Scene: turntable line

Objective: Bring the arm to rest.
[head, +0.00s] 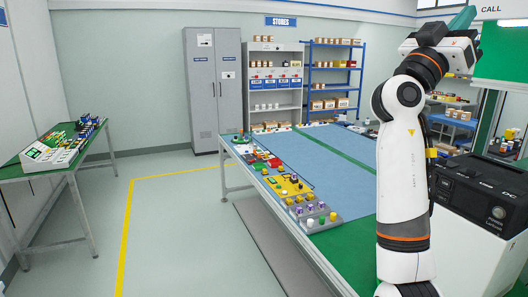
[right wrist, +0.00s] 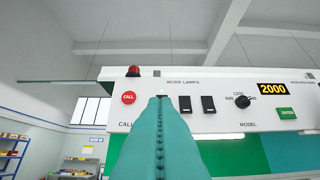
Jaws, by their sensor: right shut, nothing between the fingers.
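My right arm (head: 404,170) stands raised at the right of the head view, its forearm upright and its wrist bent over at the top. My right gripper (head: 464,17) has teal fingers, at the top right beside the panel marked CALL. In the right wrist view the fingers (right wrist: 160,100) are shut together and empty. They point at the white control panel (right wrist: 225,120), between the red CALL button (right wrist: 128,97) and two black work lamp switches (right wrist: 196,104). Whether the fingertips touch the panel I cannot tell. My left gripper is not in view.
The panel also has a MODEL dial (right wrist: 242,101), a display (right wrist: 272,89) reading 2000, a green ENTER button (right wrist: 287,113) and a red lamp (right wrist: 133,71). A black machine (head: 482,192) stands right of my arm. A workbench (head: 345,235) with parts lies left. The floor (head: 185,240) beyond is clear.

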